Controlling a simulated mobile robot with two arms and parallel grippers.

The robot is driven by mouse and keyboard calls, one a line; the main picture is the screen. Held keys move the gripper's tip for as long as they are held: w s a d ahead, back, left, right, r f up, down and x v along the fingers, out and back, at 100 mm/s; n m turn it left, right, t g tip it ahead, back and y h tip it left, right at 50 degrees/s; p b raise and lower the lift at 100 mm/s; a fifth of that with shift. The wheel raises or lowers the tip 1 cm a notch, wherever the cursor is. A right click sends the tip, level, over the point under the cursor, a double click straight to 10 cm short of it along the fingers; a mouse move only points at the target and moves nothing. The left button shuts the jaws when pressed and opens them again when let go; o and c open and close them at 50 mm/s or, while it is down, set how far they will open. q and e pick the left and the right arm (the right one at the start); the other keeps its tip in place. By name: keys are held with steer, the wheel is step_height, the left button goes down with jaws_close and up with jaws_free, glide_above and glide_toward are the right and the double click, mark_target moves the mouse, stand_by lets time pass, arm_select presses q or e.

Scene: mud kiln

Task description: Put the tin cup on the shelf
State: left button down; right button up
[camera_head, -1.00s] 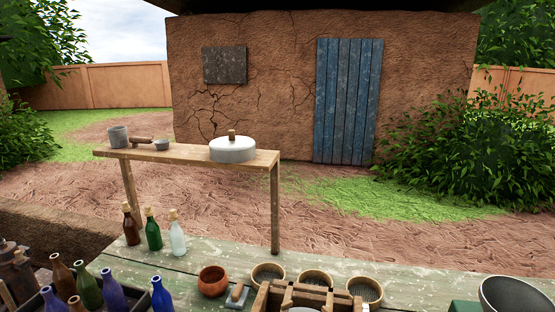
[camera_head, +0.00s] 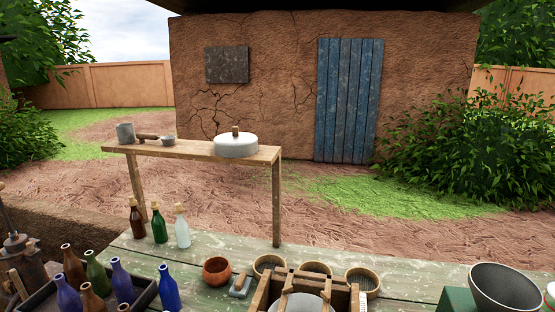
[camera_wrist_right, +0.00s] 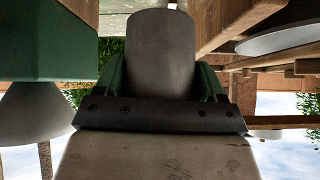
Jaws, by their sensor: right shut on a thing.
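In the right wrist view my right gripper (camera_wrist_right: 162,88) is shut on a smooth grey thing with a rounded end, which looks like the tin cup (camera_wrist_right: 160,45). The gripper itself hides part of it. That view is upside down, with sky at the bottom. The head view shows neither the held thing nor either gripper. The shelf (camera_head: 205,150) is a raised wooden plank on legs behind the green table. On it stand a grey cup-like vessel (camera_head: 125,132) at the left end and a white round lidded pot (camera_head: 236,146) towards the right.
The shelf is bare between a small bowl (camera_head: 168,140) and the pot. Three corked bottles (camera_head: 159,228) stand on the table (camera_head: 205,250) before it. A crate of bottles (camera_head: 150,292) is at front left, a wooden frame (camera_head: 258,295) at front centre, a dark bowl (camera_head: 505,288) at right.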

steer(key=s+a+r+n+y, duration=0.2)
steer(key=s+a+r+n, duration=0.15)
steer(key=a+r, duration=0.2)
arm_select(q)
steer(key=shift+s+f+b, duration=0.2)
steer(key=shift+f+b, duration=0.8)
steer(key=shift+f, duration=0.05)
arm_select(e)
steer(key=s+f, duration=0.5)
steer(key=s, duration=0.3)
steer(key=shift+s+d, duration=0.15)
steer(key=shift+s, duration=0.2)
